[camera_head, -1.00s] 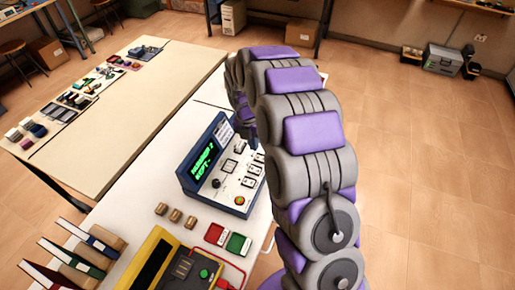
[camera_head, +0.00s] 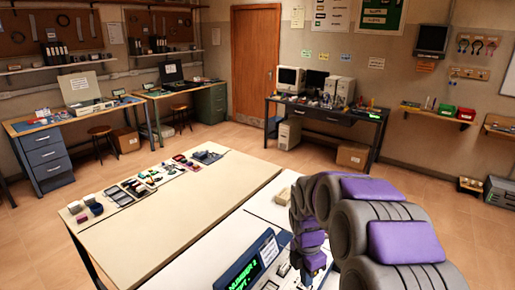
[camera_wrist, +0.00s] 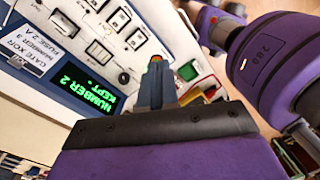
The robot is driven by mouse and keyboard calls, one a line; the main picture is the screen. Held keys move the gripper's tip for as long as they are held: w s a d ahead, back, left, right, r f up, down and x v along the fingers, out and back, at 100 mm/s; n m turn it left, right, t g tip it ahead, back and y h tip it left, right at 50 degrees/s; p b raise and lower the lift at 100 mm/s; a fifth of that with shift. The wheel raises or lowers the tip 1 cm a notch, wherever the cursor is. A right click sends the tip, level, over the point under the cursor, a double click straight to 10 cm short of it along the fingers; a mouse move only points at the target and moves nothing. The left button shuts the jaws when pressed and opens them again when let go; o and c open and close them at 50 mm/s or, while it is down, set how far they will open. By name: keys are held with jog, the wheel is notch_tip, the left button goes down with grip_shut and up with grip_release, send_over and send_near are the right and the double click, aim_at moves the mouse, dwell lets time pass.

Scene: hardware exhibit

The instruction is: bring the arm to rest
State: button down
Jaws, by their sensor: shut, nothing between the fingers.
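My gripper (camera_wrist: 156,78) shows in the wrist view with its dark fingers together and nothing between them. It points over the blue-framed console (camera_wrist: 60,75), whose green display reads "NUMBER 2 KEPT". In the head view my purple and grey arm is bent at the lower right, and the console (camera_head: 240,272) is cut by the bottom edge. The fingertips are not clear in that view.
A pale table (camera_head: 180,215) with small parts along its far left edge stands ahead. A desk with computers (camera_head: 325,112) stands by the back wall, near a wooden door (camera_head: 256,65). Tiled floor is open at left and between the tables.

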jog(key=s+d+r+m, duration=0.3)
jog(key=s+r+m, duration=0.4)
jog(key=s, duration=0.4)
jog(key=s+a+r+m+y, duration=0.1)
jog(key=s+m, duration=1.5)
jog(key=s, duration=0.5)
jog(key=shift+a+g, duration=0.25)
jog(key=shift+g, duration=0.15)
jog(key=shift+d, duration=0.1)
jog(key=shift+d, duration=0.3)
jog(key=shift+a, duration=0.3)
